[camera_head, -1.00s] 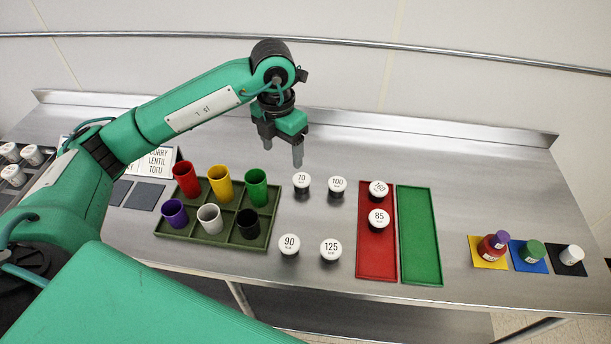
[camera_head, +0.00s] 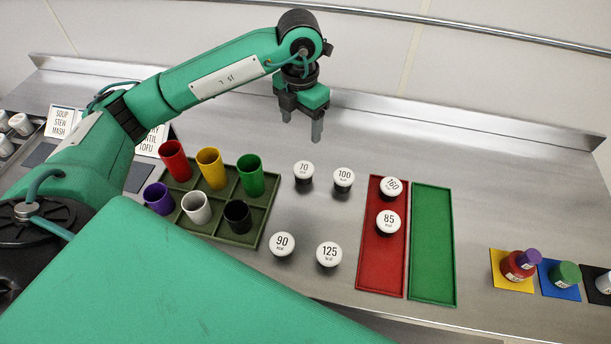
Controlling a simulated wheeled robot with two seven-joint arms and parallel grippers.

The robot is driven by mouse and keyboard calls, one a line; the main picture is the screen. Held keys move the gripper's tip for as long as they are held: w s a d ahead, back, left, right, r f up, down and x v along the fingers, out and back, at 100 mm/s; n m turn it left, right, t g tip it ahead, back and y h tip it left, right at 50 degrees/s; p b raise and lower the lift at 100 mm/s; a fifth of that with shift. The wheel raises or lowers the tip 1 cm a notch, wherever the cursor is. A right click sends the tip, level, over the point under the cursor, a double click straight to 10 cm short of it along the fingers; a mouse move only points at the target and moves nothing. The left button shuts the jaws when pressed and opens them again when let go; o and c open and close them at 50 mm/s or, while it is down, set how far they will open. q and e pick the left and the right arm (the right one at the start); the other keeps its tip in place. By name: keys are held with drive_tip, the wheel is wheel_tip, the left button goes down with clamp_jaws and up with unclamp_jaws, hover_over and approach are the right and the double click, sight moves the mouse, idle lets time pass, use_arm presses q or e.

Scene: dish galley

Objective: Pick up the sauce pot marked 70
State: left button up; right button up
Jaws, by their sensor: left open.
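The sauce pot marked 70 (camera_head: 303,170) has a white lid and a dark body and stands upright on the steel counter, just right of the green cup. My left gripper (camera_head: 316,130) points down, open and empty, above and behind this pot in the picture. It is apart from the pot and touches nothing. The pot marked 100 (camera_head: 343,177) stands close to its right. My right gripper does not show.
A green tray (camera_head: 264,226) holds several coloured cups. Pots marked 90 (camera_head: 283,244) and 125 (camera_head: 328,254) stand in front. A red tray (camera_head: 379,265) holds pots 160 (camera_head: 391,187) and 85 (camera_head: 388,221). A green tray (camera_head: 432,245) beside it is empty.

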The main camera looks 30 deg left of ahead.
use_arm(q)
drive_tip(key=b, duration=0.3)
approach(303, 169)
wheel_tip(303, 169, down, 5)
drive_tip(key=shift+s+p, duration=0.1)
drive_tip(key=shift+p, duration=1.1)
drive_tip(key=shift+f+p, duration=0.45)
drive_tip(key=shift+f, duration=0.05)
wheel_tip(303, 169, down, 4)
drive_tip(key=shift+r+p, duration=0.25)
drive_tip(key=shift+p, duration=0.55)
drive_tip(key=shift+f, duration=0.45)
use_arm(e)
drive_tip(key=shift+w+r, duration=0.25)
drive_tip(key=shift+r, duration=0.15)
use_arm(q)
drive_tip(key=shift+c, duration=0.2)
drive_tip(key=c, duration=0.9)
